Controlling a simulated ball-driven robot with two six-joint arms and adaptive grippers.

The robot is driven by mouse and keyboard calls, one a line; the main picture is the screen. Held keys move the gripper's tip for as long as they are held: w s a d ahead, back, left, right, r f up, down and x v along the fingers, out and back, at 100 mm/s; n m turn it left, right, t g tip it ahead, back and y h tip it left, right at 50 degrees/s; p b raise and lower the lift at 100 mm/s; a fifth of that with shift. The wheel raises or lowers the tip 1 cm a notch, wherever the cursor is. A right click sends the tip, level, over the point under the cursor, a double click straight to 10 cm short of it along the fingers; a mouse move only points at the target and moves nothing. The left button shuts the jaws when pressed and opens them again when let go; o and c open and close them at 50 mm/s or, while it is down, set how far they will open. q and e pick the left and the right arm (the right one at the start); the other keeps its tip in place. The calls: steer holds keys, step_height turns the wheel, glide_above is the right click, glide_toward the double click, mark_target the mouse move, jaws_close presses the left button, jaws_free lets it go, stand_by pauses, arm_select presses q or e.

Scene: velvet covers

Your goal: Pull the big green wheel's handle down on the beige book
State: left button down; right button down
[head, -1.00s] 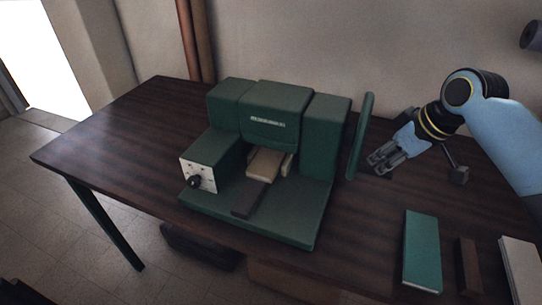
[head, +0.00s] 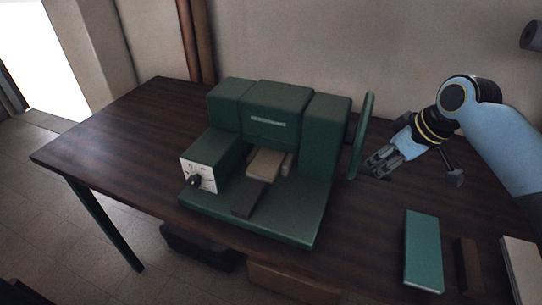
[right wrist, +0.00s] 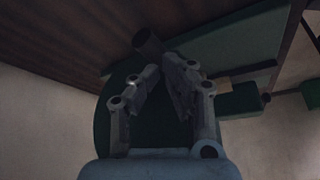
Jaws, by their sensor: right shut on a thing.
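A dark green press (head: 278,110) stands on the table. Its big green wheel (head: 361,140), seen nearly edge-on, is on the right side. The beige book (head: 267,164) lies under the press head, with a dark strip (head: 249,198) in front of it. My right gripper (head: 372,168) is just right of the wheel's lower part. In the right wrist view its fingers (right wrist: 160,66) are shut on the wheel's handle, a dark round stub (right wrist: 147,42), in front of the green wheel (right wrist: 103,120). The head view hides the handle. My left gripper is out of view.
A white panel with a black knob (head: 194,181) is on the press's left front. A teal book (head: 423,250), a dark brown block (head: 468,267) and a pale book (head: 522,268) lie at the table's front right. The table's left part is clear.

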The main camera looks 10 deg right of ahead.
steer(key=shift+d, duration=0.1)
step_height(320, 180, up, 5)
steer(key=p, duration=0.6)
steer(key=shift+w+d, duration=0.1)
step_height(320, 180, up, 3)
steer(key=shift+f+p, duration=0.1)
steer(key=shift+p, duration=0.5)
step_height(320, 180, up, 5)
steer(key=shift+r, duration=0.2)
